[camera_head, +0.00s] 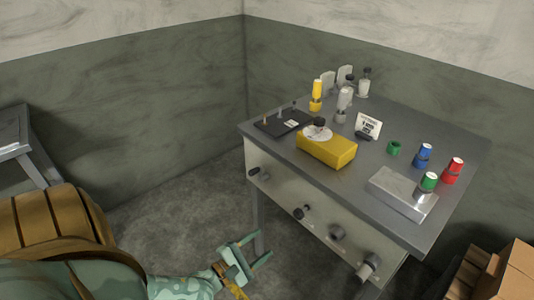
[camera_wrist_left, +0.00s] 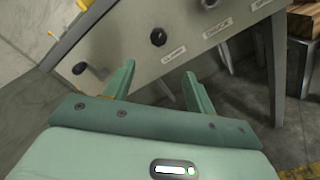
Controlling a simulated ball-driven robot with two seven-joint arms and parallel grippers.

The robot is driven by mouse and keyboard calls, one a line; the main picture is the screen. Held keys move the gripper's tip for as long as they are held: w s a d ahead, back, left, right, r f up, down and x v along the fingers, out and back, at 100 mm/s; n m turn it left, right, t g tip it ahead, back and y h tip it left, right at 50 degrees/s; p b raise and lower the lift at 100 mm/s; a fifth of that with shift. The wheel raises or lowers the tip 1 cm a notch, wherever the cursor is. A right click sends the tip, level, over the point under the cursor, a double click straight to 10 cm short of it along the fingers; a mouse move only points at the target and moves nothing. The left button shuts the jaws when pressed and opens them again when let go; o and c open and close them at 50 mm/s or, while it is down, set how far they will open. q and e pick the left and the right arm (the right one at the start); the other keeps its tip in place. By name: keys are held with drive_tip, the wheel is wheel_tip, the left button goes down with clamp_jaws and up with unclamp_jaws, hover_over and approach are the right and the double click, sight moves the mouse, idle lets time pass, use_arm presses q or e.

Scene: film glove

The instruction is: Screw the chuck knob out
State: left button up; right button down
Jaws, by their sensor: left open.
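A larger knob (camera_head: 337,232) and an end knob (camera_head: 368,267) are further right. My left gripper (camera_head: 260,246) is open and empty, in front of and below the panel, apart from every knob. In the wrist view its fingers (camera_wrist_left: 160,73) point toward the panel.
A lever handle (camera_head: 258,173) sticks out at the panel's left end. On the bench top (camera_head: 385,225) are a yellow block (camera_head: 327,152), a metal box (camera_head: 402,195) and several coloured bottles. Cardboard boxes (camera_head: 505,275) stand at the lower right. Floor left of the bench is clear.

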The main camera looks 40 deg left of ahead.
sight(296, 217)
use_arm(q)
drive_tip(key=w+m+b, duration=0.2)
drive_tip(key=w+m, duration=0.3)
drive_tip(key=m, duration=0.3)
drive_tip(key=w+d+m+b, duration=0.1)
drive_tip(key=w+m+b, duration=0.1)
drive_tip(key=w+m, duration=0.3)
drive_tip(key=w+m+b, duration=0.2)
drive_tip(key=w+m, duration=0.3)
drive_tip(key=m, duration=0.7)
drive_tip(key=shift+w+d+m, duration=0.15)
drive_tip(key=shift+w+m, duration=0.25)
drive_tip(key=shift+w+r, duration=0.2)
drive_tip(key=shift+w, duration=0.4)
use_arm(e)
drive_tip(key=s+f, duration=0.3)
drive_tip(key=f, duration=0.3)
drive_tip(key=shift+f+g, duration=0.35)
drive_tip(key=shift+g, duration=0.05)
